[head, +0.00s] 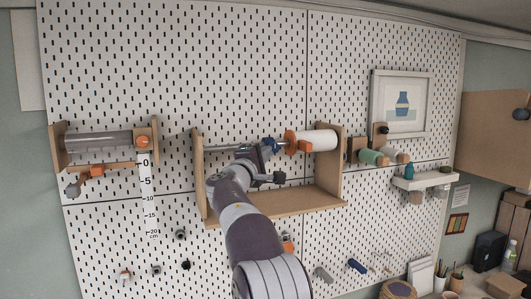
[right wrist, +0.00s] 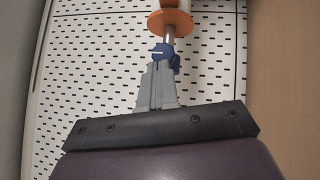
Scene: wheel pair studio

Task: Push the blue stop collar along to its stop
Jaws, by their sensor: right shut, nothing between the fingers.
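The blue stop collar (head: 271,145) sits on a thin metal rod (head: 225,148) that runs between the two uprights of a wooden bracket (head: 199,175). To the right of the collar, the rod carries an orange flange (head: 291,142) with a white roll (head: 319,140). In the right wrist view the blue collar (right wrist: 163,53) is just beyond my fingertips, with a short bare length of rod (right wrist: 168,34) between it and the orange flange (right wrist: 170,20). My right gripper (head: 264,153) is shut and empty, close beside the collar; I cannot tell if they touch. My left gripper is out of view.
A second bracket with a grey tube (head: 98,141) hangs at the left above a printed scale (head: 147,195). The bracket's shelf (head: 290,199) lies below the rod. Pegs with green and tan spools (head: 373,158), a framed picture (head: 401,102) and a white shelf (head: 425,180) are to the right.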

